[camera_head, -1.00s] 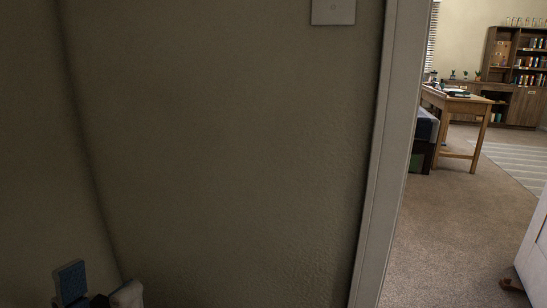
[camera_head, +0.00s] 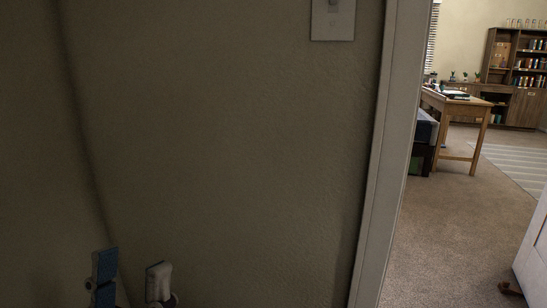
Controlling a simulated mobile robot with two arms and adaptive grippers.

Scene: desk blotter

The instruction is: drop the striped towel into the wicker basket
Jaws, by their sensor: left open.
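No striped towel and no wicker basket shows in the head view. My left gripper (camera_head: 132,277) is at the bottom left of the picture, in front of the beige wall. Its two fingers point up and stand apart, with nothing visible between them. The rest of it is cut off by the lower edge. My right gripper is not in view.
A beige wall (camera_head: 230,150) with a light switch plate (camera_head: 333,19) fills the left and middle. A white door frame (camera_head: 383,150) borders an opening at right. Beyond it are carpet (camera_head: 440,235), a wooden desk (camera_head: 458,103), a bookshelf (camera_head: 522,65) and a white door (camera_head: 535,250).

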